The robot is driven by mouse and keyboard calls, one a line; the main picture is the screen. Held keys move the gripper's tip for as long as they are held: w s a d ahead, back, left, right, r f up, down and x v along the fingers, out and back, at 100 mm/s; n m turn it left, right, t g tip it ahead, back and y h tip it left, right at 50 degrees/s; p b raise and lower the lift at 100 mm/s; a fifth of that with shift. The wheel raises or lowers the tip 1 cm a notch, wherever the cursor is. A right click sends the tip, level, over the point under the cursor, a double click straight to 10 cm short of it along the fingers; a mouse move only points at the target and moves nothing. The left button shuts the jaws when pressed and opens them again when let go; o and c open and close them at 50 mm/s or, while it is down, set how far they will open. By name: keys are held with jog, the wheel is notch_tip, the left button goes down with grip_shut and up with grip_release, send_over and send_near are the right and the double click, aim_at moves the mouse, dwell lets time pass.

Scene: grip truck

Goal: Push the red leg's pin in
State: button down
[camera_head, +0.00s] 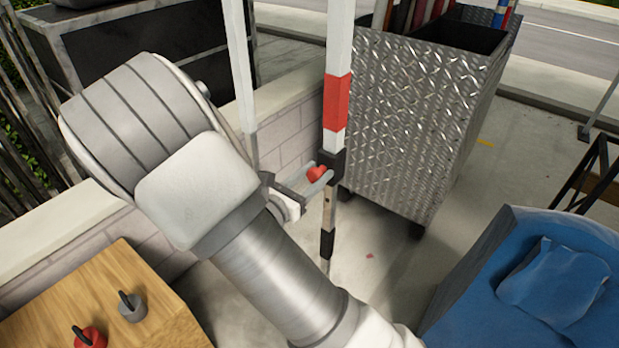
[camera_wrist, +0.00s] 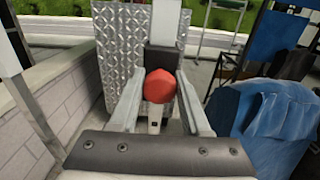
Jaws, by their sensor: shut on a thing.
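The leg with the red band (camera_head: 337,102) stands upright, white above and below the band. A black collar (camera_head: 338,160) sits on it below the band, with a red knob (camera_head: 316,174) on its side, which I take as the pin's head. My gripper (camera_head: 318,172) is at the collar with its fingers on either side of the knob, shut on it. In the wrist view the red knob (camera_wrist: 160,86) sits between the two grey fingers, in front of the black collar (camera_wrist: 160,60). The pin's shaft is hidden behind the knob.
A diamond-plate metal cart (camera_head: 405,120) stands right behind the leg. A low block wall (camera_head: 285,140) runs at the left. A blue covered thing (camera_head: 530,270) is at the lower right. A wooden box (camera_head: 110,300) with a red-based and a grey-based pin is at the lower left.

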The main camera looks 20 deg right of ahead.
jog(key=shift+d, duration=0.15)
jog(key=shift+c, duration=2)
grip_release()
jog(key=shift+w+d, duration=0.1)
jog(key=shift+w, duration=0.05)
jog(key=v, duration=1.7)
jog(key=shift+a+p, duration=0.25)
jog(key=shift+p, duration=0.1)
jog(key=shift+d+r, duration=0.1)
